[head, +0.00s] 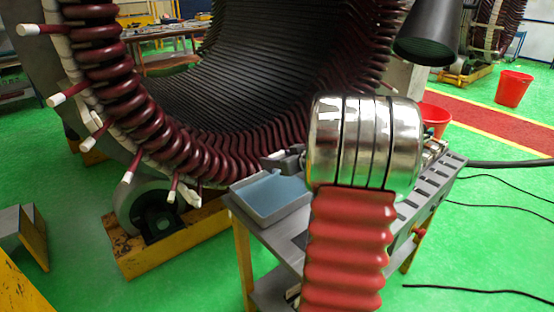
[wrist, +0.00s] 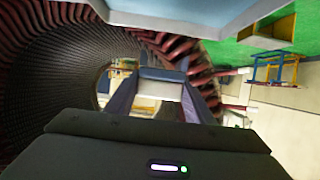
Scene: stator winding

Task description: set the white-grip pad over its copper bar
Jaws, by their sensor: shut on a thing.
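My gripper (wrist: 162,85) shows in the wrist view with its two dark fingers shut on a small block with a pale, whitish face, which I take to be the white-grip pad (wrist: 160,91). In the head view my gripper (head: 276,161) sticks out left of my metal wrist, above the blue tray, and the pad cannot be made out there. The stator (head: 140,110) carries dark red windings. Several dark red bars with white ends (head: 128,180) stick out along its lower left rim. I cannot tell which bar is the pad's own. The gripper is apart from them.
A grey cart (head: 290,240) with a shallow blue tray (head: 268,198) stands right of the stator. A yellow stand with a roller (head: 150,245) sits under the stator. A black lamp-like cone (head: 425,40) hangs at upper right. Cables lie on the green floor at right.

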